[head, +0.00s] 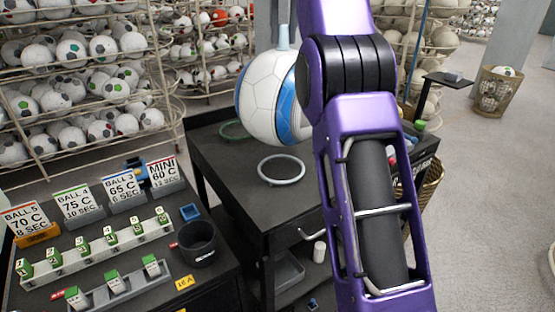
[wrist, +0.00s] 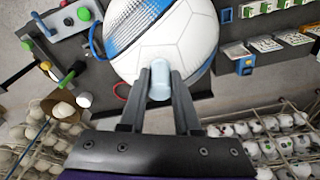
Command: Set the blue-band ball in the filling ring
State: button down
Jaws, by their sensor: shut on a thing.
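The blue-band ball (head: 268,97), white with a blue band, hangs upright over the dark table by a pale blue stem (head: 283,28) on its top. In the wrist view the ball (wrist: 190,45) fills the upper middle. My gripper (wrist: 160,76) is shut on the pale blue stem, with one dark finger at each side. A pale grey ring (head: 281,170) lies empty on the table, below and slightly right of the ball. A green ring (head: 234,130) lies farther back, partly behind the ball. No label shows which is the filling ring.
The left bench holds upright sign cards (head: 122,188), rows of green-topped blocks (head: 110,233) and a black cup (head: 197,243). Racks of balls (head: 75,95) stand behind. Small coloured items (head: 420,125) lie at the table's right side, partly behind my arm.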

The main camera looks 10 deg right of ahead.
jog(key=shift+w, duration=0.45)
jog(key=shift+a+f, duration=0.1)
jog(key=shift+s+f, duration=0.1)
jog(key=shift+f, duration=0.75)
notch_tip(320, 180, down, 8)
jog(key=shift+f, duration=0.1)
jog(key=c, duration=0.6)
grip_release()
